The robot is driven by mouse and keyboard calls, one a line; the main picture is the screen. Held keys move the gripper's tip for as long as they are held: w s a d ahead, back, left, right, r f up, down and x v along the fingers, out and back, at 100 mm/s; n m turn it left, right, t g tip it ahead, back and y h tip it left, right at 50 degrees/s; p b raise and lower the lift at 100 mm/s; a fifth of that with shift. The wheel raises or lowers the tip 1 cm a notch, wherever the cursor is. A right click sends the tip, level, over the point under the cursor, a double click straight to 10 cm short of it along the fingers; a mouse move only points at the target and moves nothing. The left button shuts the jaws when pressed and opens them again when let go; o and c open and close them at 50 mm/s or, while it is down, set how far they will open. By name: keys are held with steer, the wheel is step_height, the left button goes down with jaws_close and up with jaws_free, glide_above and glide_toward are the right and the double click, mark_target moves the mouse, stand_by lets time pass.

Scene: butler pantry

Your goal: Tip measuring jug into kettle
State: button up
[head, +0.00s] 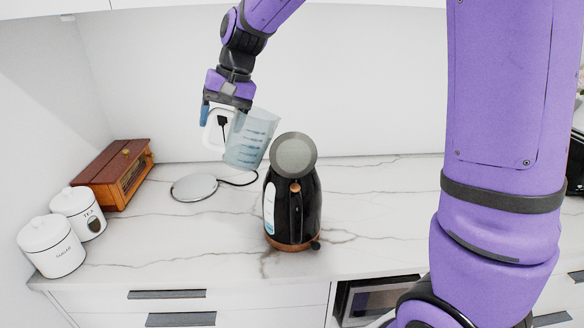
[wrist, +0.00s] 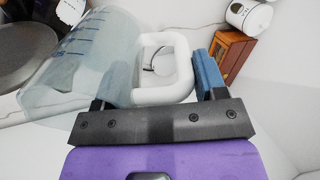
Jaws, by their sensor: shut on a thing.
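The measuring jug (head: 250,140) is clear bluish plastic with dark graduation marks and a white handle. My gripper (head: 220,112) is shut on the handle and holds the jug above the counter, tilted a little. The jug (wrist: 85,65) and my gripper (wrist: 160,88) also show in the wrist view, with the handle between the fingers. The black kettle (head: 292,212) stands upright on the counter, just right of the jug, with a copper band at its base. A round grey disc is at its top; I cannot tell whether its mouth is open. No liquid is clearly visible.
A round grey power base (head: 194,187) with a black cord lies left of the kettle. A wooden bread box (head: 112,178) and two white lidded canisters (head: 52,248) stand at the left. The counter right of the kettle is clear (head: 375,205).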

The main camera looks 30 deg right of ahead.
steer(key=shift+r, duration=0.1)
stand_by(0.3)
steer(key=shift+r+h, duration=0.25)
steer(key=shift+h, duration=0.5)
steer(key=shift+r+h, duration=0.2)
steer(key=shift+h, duration=0.55)
